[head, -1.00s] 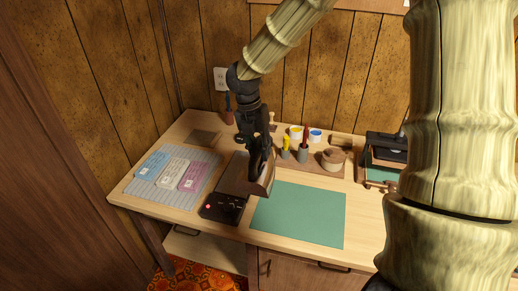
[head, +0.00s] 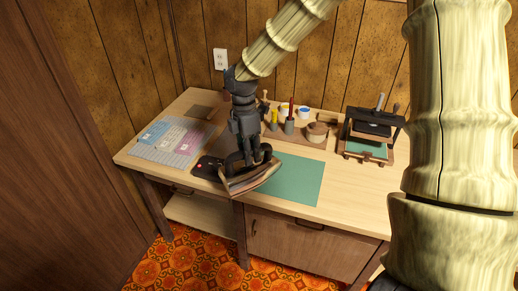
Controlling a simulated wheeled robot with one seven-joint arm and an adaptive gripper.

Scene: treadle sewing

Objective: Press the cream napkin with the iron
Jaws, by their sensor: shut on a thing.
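The cream napkin (head: 166,138) appears to be the pale folded cloth between a blue napkin (head: 154,130) and a pink napkin (head: 188,144) on the grey gridded board (head: 147,154) at the left. My gripper (head: 247,160) is shut on the iron (head: 252,180), whose body looks brownish and metallic. The iron is off to the right of the napkins, over the front left corner of the green mat (head: 300,182). It looks tilted, and I cannot tell its height above the desk. My gripper hides most of its handle.
A black unit with a red light (head: 207,167) sits left of the iron. Holders with red and yellow handled tools (head: 289,124) and paint pots (head: 304,112) stand behind. A black press (head: 371,136) stands at the right. The desk (head: 340,192) is clear at the front right.

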